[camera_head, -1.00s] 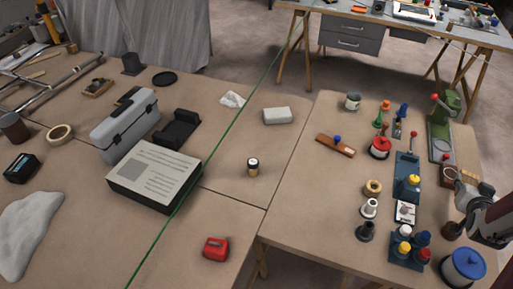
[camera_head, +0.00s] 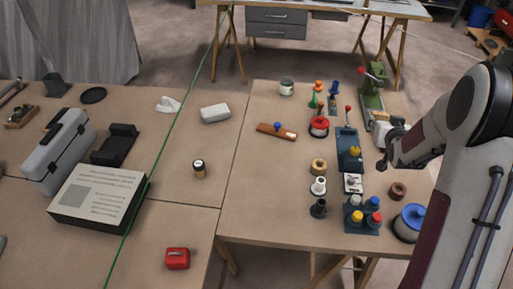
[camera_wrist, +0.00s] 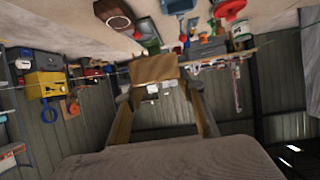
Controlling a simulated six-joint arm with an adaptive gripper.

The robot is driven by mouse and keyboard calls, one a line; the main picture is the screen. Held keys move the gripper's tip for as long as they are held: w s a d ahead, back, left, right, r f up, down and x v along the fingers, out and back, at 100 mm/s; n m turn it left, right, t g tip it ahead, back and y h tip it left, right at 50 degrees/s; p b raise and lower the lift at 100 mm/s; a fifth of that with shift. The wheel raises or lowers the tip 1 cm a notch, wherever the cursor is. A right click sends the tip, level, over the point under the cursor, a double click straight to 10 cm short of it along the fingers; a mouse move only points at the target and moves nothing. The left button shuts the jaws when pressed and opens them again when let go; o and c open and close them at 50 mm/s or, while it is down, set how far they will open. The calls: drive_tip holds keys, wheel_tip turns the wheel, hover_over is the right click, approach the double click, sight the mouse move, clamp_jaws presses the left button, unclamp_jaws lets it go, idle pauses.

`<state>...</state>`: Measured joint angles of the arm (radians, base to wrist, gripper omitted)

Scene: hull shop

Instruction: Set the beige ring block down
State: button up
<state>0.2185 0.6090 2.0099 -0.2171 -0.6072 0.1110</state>
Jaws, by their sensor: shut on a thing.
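The beige ring block (camera_wrist: 154,68) sits between the tips of my gripper (camera_wrist: 160,88) in the wrist view, with my fingers shut on its two sides. Its hole cannot be made out there. In the head view my gripper (camera_head: 386,150) is over the right side of the bench, near the green press. A pale beige patch shows beside it, but the block's outline is unclear there. I cannot tell how far the block is above the bench.
The right bench holds a tan ring (camera_head: 318,167), a brown ring (camera_head: 398,190), a blue-lidded pot (camera_head: 410,222), a tray of coloured pegs (camera_head: 362,216) and a green press (camera_head: 372,97). The bench's left-centre (camera_head: 262,190) is clear.

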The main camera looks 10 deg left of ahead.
drive_tip(key=w+a+n+y, duration=0.2)
drive_tip(key=a+n+y, duration=0.1)
drive_tip(key=a, duration=1.5)
drive_tip(key=w+a+n+y, duration=0.2)
drive_tip(key=a+y, duration=0.1)
drive_tip(key=a, duration=1.5)
drive_tip(key=s+a+n+g+y, duration=0.15)
drive_tip(key=s+a, duration=0.35)
drive_tip(key=a, duration=0.6)
drive_tip(key=s+a+n+g+y, duration=0.15)
drive_tip(key=s+a, duration=0.25)
drive_tip(key=a, duration=0.7)
drive_tip(key=s+a+n+g+y, duration=0.15)
drive_tip(key=s+a, duration=0.35)
drive_tip(key=a, duration=0.7)
drive_tip(key=shift+t, duration=0.35)
drive_tip(key=shift+d+f, duration=0.15)
drive_tip(key=shift+f, duration=1.1)
drive_tip(key=shift+d+f, duration=0.1)
drive_tip(key=shift+f, duration=1.15)
drive_tip(key=shift+f, duration=0.1)
drive_tip(key=shift+f, duration=3)
drive_tip(key=shift+f, duration=0.1)
